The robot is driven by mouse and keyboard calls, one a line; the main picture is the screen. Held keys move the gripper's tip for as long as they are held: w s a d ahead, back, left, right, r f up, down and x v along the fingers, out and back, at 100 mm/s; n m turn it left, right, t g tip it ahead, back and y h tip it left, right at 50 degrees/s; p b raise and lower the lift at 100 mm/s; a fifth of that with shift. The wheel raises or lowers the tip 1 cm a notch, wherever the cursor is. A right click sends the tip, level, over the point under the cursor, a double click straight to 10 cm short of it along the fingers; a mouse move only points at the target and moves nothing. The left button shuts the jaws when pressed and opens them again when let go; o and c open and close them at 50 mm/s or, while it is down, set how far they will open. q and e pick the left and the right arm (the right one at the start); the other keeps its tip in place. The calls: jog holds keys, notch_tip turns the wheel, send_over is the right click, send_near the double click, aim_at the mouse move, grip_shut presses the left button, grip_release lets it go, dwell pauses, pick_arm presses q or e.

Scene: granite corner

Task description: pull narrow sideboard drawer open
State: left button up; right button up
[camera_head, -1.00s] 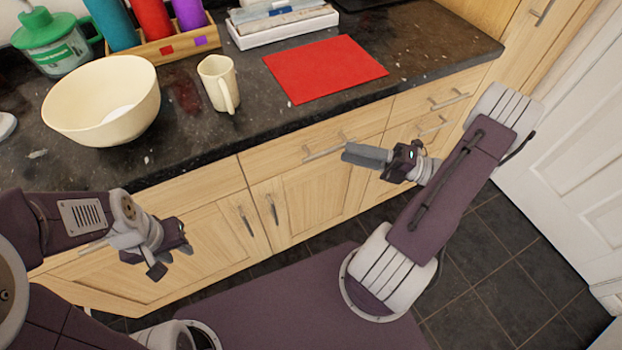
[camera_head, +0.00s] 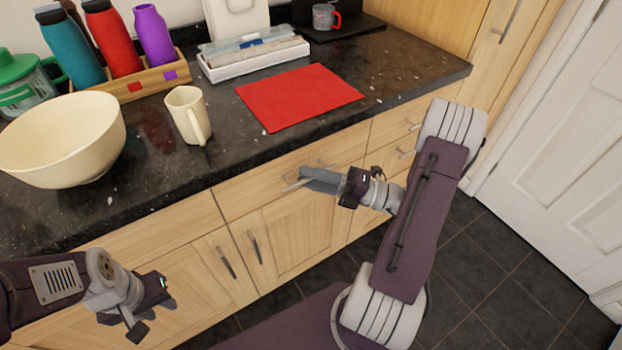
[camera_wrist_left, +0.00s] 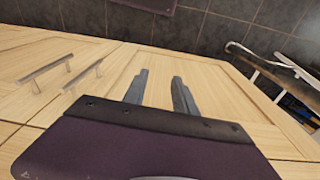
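The sideboard has light wood fronts under a dark counter. All fronts look shut. My right gripper (camera_head: 312,180) is in front of the wide drawer, overlapping the right part of its bar handle (camera_head: 294,185). Its fingers are seen nearly edge-on, so I cannot tell whether they grip the handle. My left gripper (camera_head: 153,315) is low in front of the left door. The left wrist view shows its fingers (camera_wrist_left: 160,92) apart and empty.
On the counter are a cream bowl (camera_head: 62,145), a mug (camera_head: 186,116), a red mat (camera_head: 300,97), a white tray (camera_head: 255,62) and bottles (camera_head: 110,45). A white door (camera_head: 560,150) stands at the right.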

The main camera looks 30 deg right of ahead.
jog(key=shift+c, duration=0.2)
grip_shut()
dwell(1.2)
